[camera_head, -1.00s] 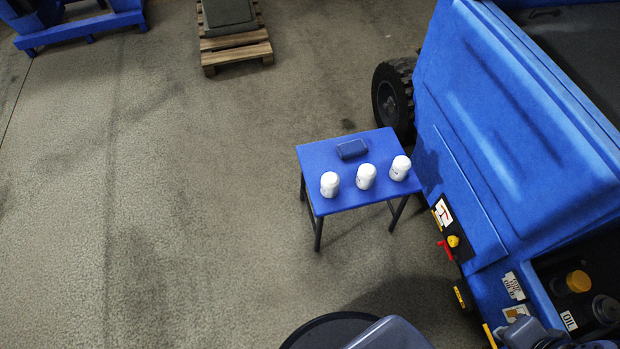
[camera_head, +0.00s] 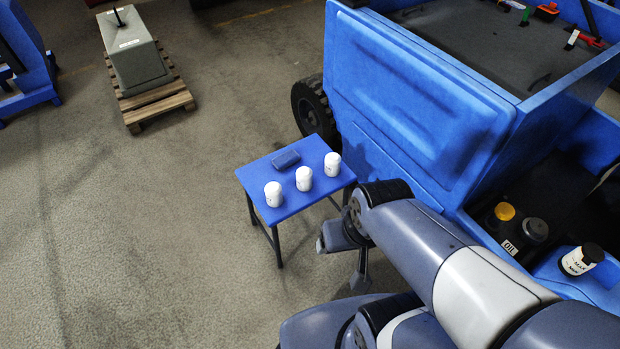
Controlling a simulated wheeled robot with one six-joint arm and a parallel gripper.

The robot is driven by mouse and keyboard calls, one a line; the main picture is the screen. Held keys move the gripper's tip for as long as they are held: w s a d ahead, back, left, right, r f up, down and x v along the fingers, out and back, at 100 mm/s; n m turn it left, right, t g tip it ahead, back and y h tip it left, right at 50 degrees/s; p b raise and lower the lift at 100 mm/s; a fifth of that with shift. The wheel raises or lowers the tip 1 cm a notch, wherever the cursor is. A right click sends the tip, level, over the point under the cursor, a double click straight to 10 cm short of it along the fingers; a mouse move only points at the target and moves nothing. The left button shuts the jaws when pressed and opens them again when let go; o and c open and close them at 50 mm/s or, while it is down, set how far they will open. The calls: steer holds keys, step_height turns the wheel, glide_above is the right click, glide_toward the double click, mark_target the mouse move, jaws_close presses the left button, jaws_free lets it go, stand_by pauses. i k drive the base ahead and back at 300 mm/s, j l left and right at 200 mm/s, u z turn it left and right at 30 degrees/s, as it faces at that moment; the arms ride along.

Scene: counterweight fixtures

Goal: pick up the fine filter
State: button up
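Three white cylindrical filters stand upright in a row on a small blue table: a left one (camera_head: 273,194), a middle one (camera_head: 304,178) and a right one (camera_head: 332,164). Their small dark markings are too small to read, so I cannot tell which is the fine filter. The blue table (camera_head: 290,211) has dark legs. My gripper (camera_head: 343,255) is at the end of my grey arm, in front and to the right of the table in the picture, apart from the filters.
A dark blue box (camera_head: 286,159) lies behind the filters on the table. A large blue machine (camera_head: 430,110) with a black wheel (camera_head: 309,105) stands close at the right. A grey weight (camera_head: 138,58) sits on a wooden pallet (camera_head: 158,104) at the back left. The left floor is clear.

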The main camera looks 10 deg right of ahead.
mark_target(304, 174)
steer(key=i+z, duration=0.2)
steer(key=i, duration=0.25)
steer(key=i+j+z, duration=0.2)
steer(key=i, duration=0.25)
